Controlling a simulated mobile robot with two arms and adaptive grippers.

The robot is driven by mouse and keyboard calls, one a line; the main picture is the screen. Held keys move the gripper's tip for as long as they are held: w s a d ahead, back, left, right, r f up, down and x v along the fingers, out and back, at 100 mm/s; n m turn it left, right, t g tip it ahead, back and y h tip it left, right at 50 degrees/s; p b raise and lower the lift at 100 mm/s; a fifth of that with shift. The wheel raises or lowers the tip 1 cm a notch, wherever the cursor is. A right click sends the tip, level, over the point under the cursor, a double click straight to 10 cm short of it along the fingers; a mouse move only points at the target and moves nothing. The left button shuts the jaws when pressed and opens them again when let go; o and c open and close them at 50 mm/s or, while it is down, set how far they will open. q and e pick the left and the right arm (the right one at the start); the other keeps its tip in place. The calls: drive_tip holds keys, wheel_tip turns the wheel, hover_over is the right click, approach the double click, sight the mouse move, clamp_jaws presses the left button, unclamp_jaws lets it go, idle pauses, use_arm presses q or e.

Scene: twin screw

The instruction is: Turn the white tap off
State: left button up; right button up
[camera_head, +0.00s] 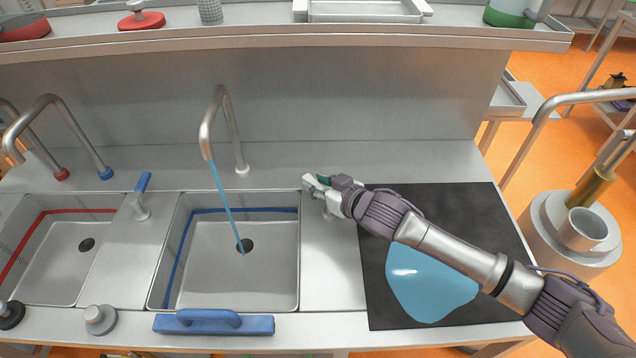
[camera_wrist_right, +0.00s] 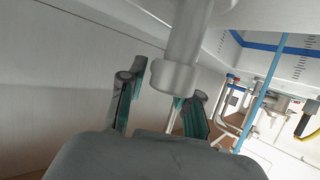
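The white tap handle (camera_head: 309,183) stands on the counter right of the middle basin, its white lever partly hidden by my right gripper (camera_head: 321,182). In the right wrist view, a grey-white tap post (camera_wrist_right: 176,75) shows in the gap between the two green-lined fingers of the right gripper (camera_wrist_right: 165,84). The fingers stand apart; I cannot tell whether either touches the tap. The curved metal spout (camera_head: 221,110) with a white base ring pours a blue stream of water (camera_head: 222,200) into the middle basin (camera_head: 270,265). My left gripper is out of view.
A tap with a blue lever (camera_head: 141,190) stands between the basins. A blue-handled block (camera_head: 213,324) lies at the front edge. A black mat (camera_head: 400,310) with a blue puddle shape (camera_head: 430,285) lies under my right arm. A shelf (camera_head: 260,35) runs above.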

clamp_jaws()
drive_tip(key=shift+w+d+m+t+h, duration=0.1)
drive_tip(key=shift+m+t+h, duration=0.15)
drive_tip(key=shift+m+h, duration=0.3)
drive_tip(key=shift+w+d+m+t+h, duration=0.1)
drive_tip(key=shift+m+t+h, duration=0.15)
drive_tip(key=shift+m+h, duration=0.25)
drive_tip(key=shift+d+f+m+t+h, duration=0.1)
drive_tip(key=shift+d+m+t+h, duration=0.25)
drive_tip(key=shift+m+h, duration=0.45)
drive_tip(key=m+h, duration=0.1)
drive_tip(key=d+m+h+b, duration=0.1)
drive_tip(key=m+t+h, duration=0.1)
drive_tip(key=shift+w+d+h+b, duration=0.15)
drive_tip(key=shift+w+h+b, duration=0.1)
drive_tip(key=shift+h+b, duration=0.15)
drive_tip(key=shift+d+m+h, duration=0.25)
drive_tip(key=shift+m+h, duration=0.3)
